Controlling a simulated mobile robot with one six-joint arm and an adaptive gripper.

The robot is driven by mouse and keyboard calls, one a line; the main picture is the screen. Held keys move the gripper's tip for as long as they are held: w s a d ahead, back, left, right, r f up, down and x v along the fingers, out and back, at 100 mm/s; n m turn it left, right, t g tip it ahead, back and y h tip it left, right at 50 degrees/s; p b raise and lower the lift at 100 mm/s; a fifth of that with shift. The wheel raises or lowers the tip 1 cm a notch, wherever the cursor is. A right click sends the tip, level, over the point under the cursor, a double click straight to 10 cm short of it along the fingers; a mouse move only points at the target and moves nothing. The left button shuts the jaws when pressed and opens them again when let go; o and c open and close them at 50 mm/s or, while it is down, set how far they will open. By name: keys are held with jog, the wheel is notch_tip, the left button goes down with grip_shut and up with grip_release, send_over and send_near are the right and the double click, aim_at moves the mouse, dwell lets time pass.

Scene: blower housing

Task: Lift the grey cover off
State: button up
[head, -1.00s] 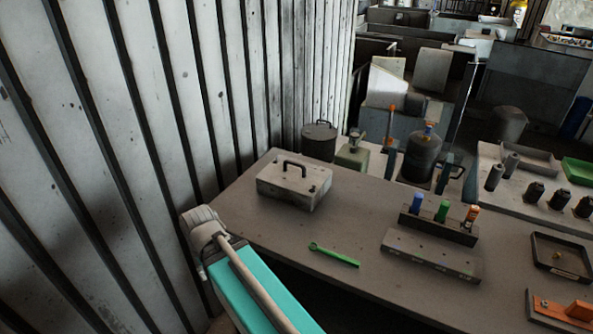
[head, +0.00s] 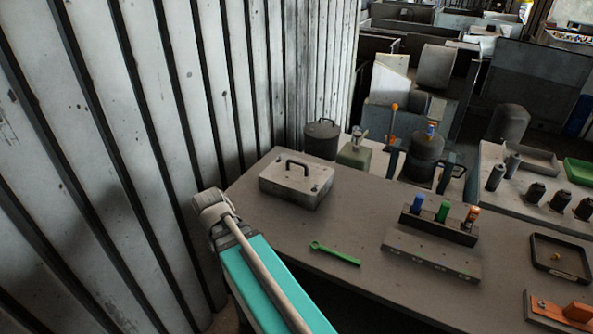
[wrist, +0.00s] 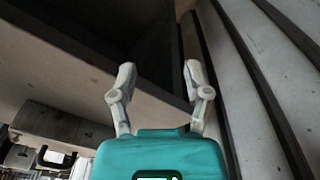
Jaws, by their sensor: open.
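The blower housing (head: 292,199) is a low grey box near the back left corner of the table. Its grey cover (head: 276,178) lies flat on top and carries a black arched handle (head: 297,164). Small dark spots show near the cover's corners; I cannot tell whether they are fasteners. My gripper (wrist: 157,75) is open, with two pale fingers spread and nothing between them. It is out of sight in the head view, so its distance from the cover is unclear. I cannot make out the cover for certain in the wrist view.
A green wrench (head: 335,254) lies in front of the housing. A dark canister (head: 321,141) is behind. A ribbed wall (head: 130,150) closes the left. The table (head: 255,212) is clear around the housing's front.

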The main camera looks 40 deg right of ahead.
jog(key=w+d+r+m+t+h+p, duration=0.1)
jog(key=w+d+r+m+p, duration=0.25)
jog(key=d+m, duration=0.4)
jog(key=w+d+r+m+h+p, duration=0.2)
jog(key=w+d+r+m+p, duration=0.1)
jog(key=w+d+r+m, duration=0.4)
jog(key=m+t+h+p, duration=0.15)
jog(key=m+p, duration=0.35)
jog(key=m, duration=0.7)
send_near(297, 162)
notch_tip(297, 162, up, 2)
jog(key=a, duration=0.3)
jog(key=shift+w+d+g+h, duration=0.15)
jog(key=shift+g+h, duration=0.1)
jog(key=shift+h, duration=0.2)
jog(key=b+x, duration=0.5)
jog(key=x, duration=0.1)
jog(key=shift+d+f, duration=0.1)
jog(key=shift+f, duration=0.25)
jog(key=shift+b+x, duration=0.9)
jog(key=shift+d, duration=0.15)
jog(key=shift+b+x, duration=2.1)
jog(key=shift+x, duration=0.45)
jog(key=shift+d, duration=0.15)
